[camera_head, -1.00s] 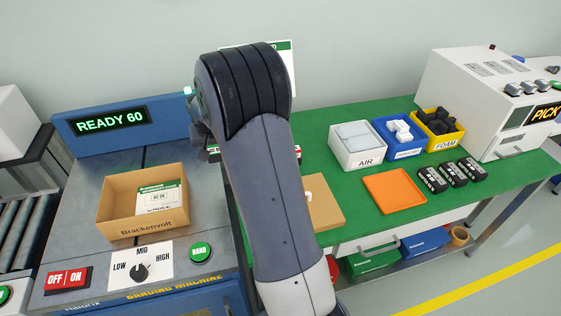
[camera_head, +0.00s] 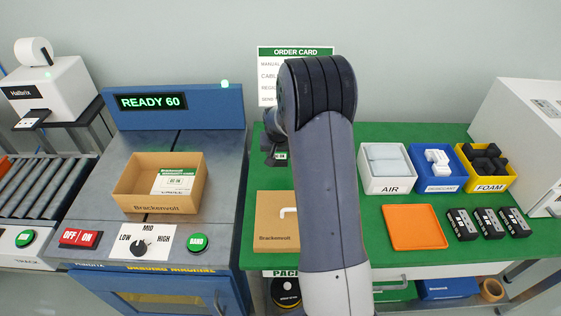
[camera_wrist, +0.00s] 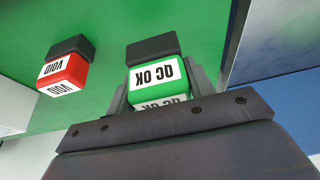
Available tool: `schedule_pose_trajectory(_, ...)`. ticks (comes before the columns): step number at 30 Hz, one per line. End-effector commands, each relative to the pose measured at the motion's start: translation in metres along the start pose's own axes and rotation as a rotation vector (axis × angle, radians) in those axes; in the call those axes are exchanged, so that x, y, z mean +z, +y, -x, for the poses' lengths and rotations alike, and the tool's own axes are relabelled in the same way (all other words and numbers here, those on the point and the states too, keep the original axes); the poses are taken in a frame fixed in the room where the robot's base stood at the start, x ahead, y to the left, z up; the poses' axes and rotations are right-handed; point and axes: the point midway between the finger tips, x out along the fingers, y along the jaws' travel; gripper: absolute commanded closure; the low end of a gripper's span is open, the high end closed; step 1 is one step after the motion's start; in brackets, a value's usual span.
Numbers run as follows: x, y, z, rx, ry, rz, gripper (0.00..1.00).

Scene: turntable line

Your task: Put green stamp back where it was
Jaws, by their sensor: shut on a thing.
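In the wrist view the green stamp (camera_wrist: 156,80), with a white "QC OK" label and a black end, is between the fingers of my gripper (camera_wrist: 158,88). My gripper is shut on it. The red "VOID" stamp (camera_wrist: 64,73), also with a black end, stands on the green surface to the left, apart from the green stamp. I cannot tell whether the green stamp touches the surface. In the head view my gripper (camera_head: 275,153) is at the back left of the green table (camera_head: 400,262), partly hidden by my arm.
An open cardboard box (camera_head: 150,203) with a card inside stands on the banding machine (camera_head: 100,215). A flat carton (camera_head: 270,225) lies in front of my gripper. Right of my arm are bins (camera_head: 387,185), an orange tray (camera_head: 413,228) and black packs (camera_head: 487,222).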

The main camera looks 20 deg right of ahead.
Motion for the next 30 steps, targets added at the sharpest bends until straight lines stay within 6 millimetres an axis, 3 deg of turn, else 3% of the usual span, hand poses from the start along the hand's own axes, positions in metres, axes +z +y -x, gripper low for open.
schedule_pose_trajectory(9, 0.015, 0.0, -0.033, 0.0, -0.002, 0.001, 0.64)
schedule_pose_trajectory(20, 0.016, 0.0, -0.039, 0.0, 0.001, 0.0, 0.64)
schedule_pose_trajectory(21, 0.017, 0.0, -0.039, 0.0, 0.001, 0.0, 0.49)
schedule_pose_trajectory(30, 0.016, 0.0, -0.038, 0.0, 0.0, 0.0, 0.28)
